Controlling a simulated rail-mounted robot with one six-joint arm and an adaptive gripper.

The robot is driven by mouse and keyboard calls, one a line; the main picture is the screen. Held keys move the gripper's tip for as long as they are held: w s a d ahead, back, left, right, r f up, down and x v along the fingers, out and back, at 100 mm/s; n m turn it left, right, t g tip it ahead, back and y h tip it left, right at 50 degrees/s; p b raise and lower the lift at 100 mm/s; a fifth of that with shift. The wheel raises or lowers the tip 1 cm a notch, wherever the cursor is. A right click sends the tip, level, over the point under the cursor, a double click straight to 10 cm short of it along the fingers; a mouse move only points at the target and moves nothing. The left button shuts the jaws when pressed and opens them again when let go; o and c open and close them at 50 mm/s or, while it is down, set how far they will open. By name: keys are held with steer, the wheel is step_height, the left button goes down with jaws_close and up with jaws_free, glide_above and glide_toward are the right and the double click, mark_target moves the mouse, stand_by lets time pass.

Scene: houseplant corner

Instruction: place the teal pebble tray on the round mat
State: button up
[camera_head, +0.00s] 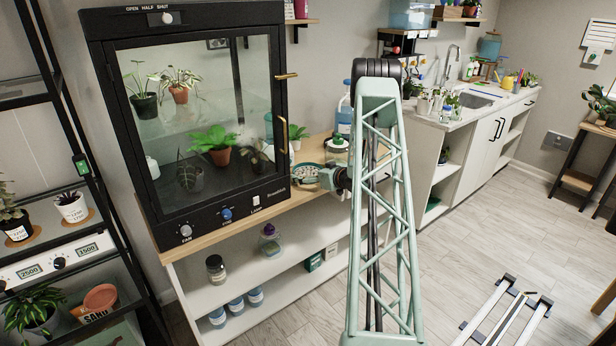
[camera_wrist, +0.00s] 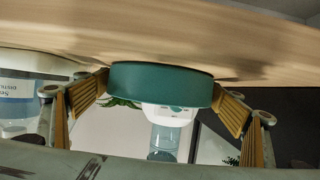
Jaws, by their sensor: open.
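The teal pebble tray (camera_wrist: 160,84) is a low round dish standing on the wooden counter, which shows upside down in the wrist view. In the head view the tray (camera_head: 306,171) is small, with speckled pebbles, and partly covered by my gripper. My gripper (camera_wrist: 162,100) is open, with one ribbed finger pad at each side of the tray. The pads are very close to its rim; I cannot tell whether they touch. In the head view my gripper (camera_head: 318,178) is low at the counter's front edge. I cannot make out the round mat; my arm hides part of the counter.
A black glass-fronted cabinet (camera_head: 205,120) with plants stands left of the tray. A green-and-white container (camera_head: 336,144) and a blue-labelled bottle (camera_head: 344,118) stand behind. Shelves below the counter hold jars (camera_head: 216,268). A sink counter (camera_head: 470,105) lies at the back right.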

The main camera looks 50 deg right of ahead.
mark_target(308, 173)
steer(key=shift+c, duration=0.2)
steer(key=c, duration=0.8)
steer(key=shift+c, duration=0.2)
steer(key=shift+r, duration=0.1)
steer(key=shift+r+p, duration=0.5)
steer(key=shift+r, duration=0.9)
steer(key=s+a+r+p, duration=0.1)
steer(key=s+a, duration=0.3)
steer(key=s, duration=0.2)
steer(key=s+a+r+p, duration=0.1)
steer(key=s+a, duration=0.3)
steer(key=s, duration=0.3)
steer(key=shift+s+a+p, duration=0.15)
steer(key=shift+a+p, duration=0.15)
steer(key=shift+a, duration=0.1)
